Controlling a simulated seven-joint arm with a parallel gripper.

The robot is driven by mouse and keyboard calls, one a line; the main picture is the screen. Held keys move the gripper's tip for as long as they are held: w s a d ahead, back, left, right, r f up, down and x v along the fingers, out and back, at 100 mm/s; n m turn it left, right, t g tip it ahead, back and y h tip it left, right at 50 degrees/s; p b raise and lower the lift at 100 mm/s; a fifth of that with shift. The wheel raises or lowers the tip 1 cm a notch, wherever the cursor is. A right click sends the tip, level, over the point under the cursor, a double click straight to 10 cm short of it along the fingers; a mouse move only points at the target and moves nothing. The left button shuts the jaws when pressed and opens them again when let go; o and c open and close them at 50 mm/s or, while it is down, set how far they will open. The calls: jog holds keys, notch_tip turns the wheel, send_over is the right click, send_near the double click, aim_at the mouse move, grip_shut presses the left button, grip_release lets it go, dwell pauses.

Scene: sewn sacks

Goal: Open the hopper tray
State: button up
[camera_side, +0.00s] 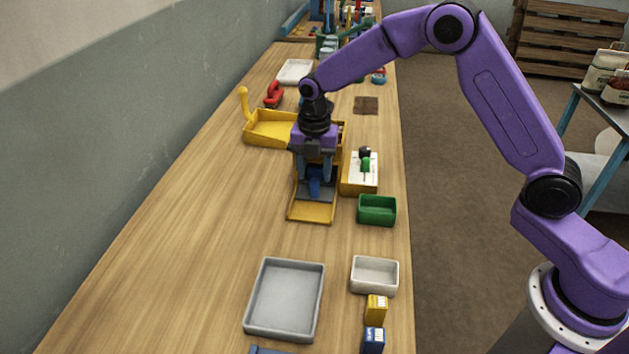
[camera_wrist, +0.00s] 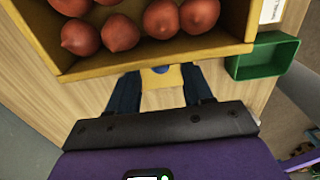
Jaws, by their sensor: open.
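The yellow tray (camera_side: 311,213) sticks out at the front of a yellow machine on the bench, below my gripper (camera_side: 313,179). A blue part (camera_side: 315,187), perhaps a handle, stands at the tray between my fingertips. My gripper is open and points down; I cannot tell whether its fingers touch the blue part. In the wrist view, my gripper's two dark fingers (camera_wrist: 161,90) are spread apart, with a yellow patch and a bit of the blue part (camera_wrist: 160,70) between them. A yellow-walled box (camera_wrist: 150,58) holding several round reddish onions (camera_wrist: 160,18) lies just beyond the fingers.
A white-and-yellow box with a green lever (camera_side: 365,166) and a green bin (camera_side: 377,210) stand to the right. A grey tray (camera_side: 285,300) and a white bin (camera_side: 375,275) are nearer the camera. The bench at left is clear.

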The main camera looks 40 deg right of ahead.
aim_at(314, 179)
jog(key=shift+f, duration=1.85)
grip_shut()
jog(key=s+a, duration=0.7)
jog(key=shift+s+a, duration=0.3)
grip_release()
notch_tip(314, 179, up, 18)
jog(key=shift+f, duration=0.25)
